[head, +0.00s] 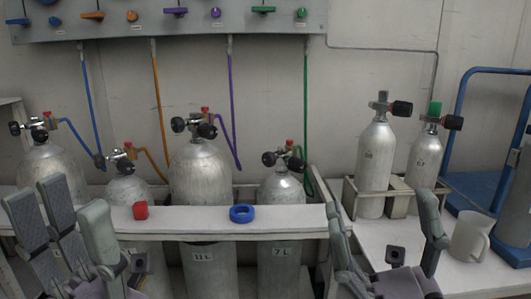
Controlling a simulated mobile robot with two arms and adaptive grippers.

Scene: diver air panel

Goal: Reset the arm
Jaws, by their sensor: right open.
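My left gripper (66,205) is at the lower left, its grey fingers pointing up in front of the left end of the white shelf. The fingers stand apart, with nothing seen between them. My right gripper (383,212) is at the lower right, in front of the rack with two cylinders. Its fingers are spread wide and empty. Neither gripper holds any object that I can see. Most of both arms lies below the frame.
A red cap (140,210) and a blue ring (242,213) lie on the white shelf (190,221). Several grey cylinders (200,172) stand behind it, under hoses from a wall panel (340,15). A pale jug (469,237) stands right of my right gripper.

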